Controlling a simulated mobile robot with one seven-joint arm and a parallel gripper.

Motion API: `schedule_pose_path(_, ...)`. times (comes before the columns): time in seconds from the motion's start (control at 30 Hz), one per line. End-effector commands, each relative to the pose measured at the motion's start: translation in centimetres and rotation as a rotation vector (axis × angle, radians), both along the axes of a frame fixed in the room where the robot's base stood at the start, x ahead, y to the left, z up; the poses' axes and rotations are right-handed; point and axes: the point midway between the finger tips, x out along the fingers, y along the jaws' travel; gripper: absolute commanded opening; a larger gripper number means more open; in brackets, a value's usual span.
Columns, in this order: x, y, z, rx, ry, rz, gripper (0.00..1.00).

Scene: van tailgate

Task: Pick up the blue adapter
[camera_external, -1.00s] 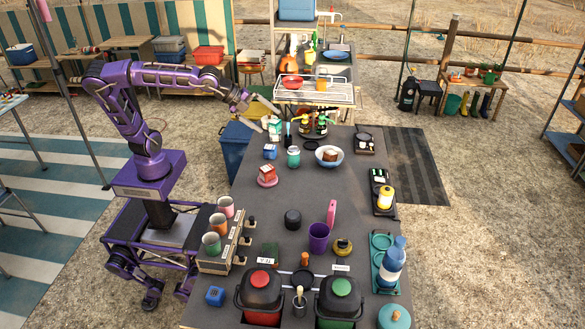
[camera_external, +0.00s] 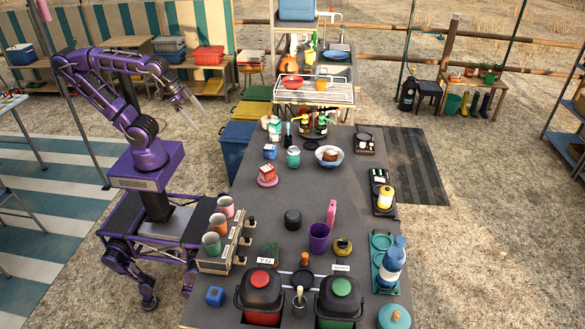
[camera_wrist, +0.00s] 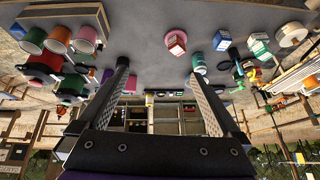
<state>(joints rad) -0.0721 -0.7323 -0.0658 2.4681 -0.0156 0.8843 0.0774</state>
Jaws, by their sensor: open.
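Two small blue blocks are on the grey table (camera_external: 270,215), and I cannot tell which is the adapter. One blue block (camera_external: 270,151) is at the far left edge, beside a teal jar (camera_external: 293,157). It also shows in the wrist view (camera_wrist: 221,40), close to a red-and-white carton (camera_wrist: 176,41). The other blue block (camera_external: 214,295) is at the near left corner, left of the red-lidded pot. My gripper (camera_external: 190,108) is open and empty, in the air left of the table and apart from both blocks. Its two fingers (camera_wrist: 160,68) show spread in the wrist view.
Three cups (camera_external: 220,222) stand on a rack at the table's left edge. A blue bin (camera_external: 238,150) stands beyond it. A carton on a pink plate (camera_external: 267,182), a bowl (camera_external: 329,156) and a purple cup (camera_external: 318,238) occupy the table. Its centre has clear room.

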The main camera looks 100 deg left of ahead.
Motion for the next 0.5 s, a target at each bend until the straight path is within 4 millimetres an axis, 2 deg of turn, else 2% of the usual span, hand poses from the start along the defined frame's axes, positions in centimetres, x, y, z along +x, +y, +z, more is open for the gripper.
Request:
schedule_pose_path(0.13,-1.07,-0.01,-0.80,-0.060,0.024,0.036,1.00)
schedule_pose_path(0.27,-1.22,0.02,-0.98,-0.069,0.029,0.045,1.00)
schedule_pose_path(0.3,-1.21,0.03,-0.98,-0.069,0.029,0.045,0.95)
schedule_pose_path(0.5,-1.17,0.02,-0.94,-0.067,0.028,0.043,0.95)
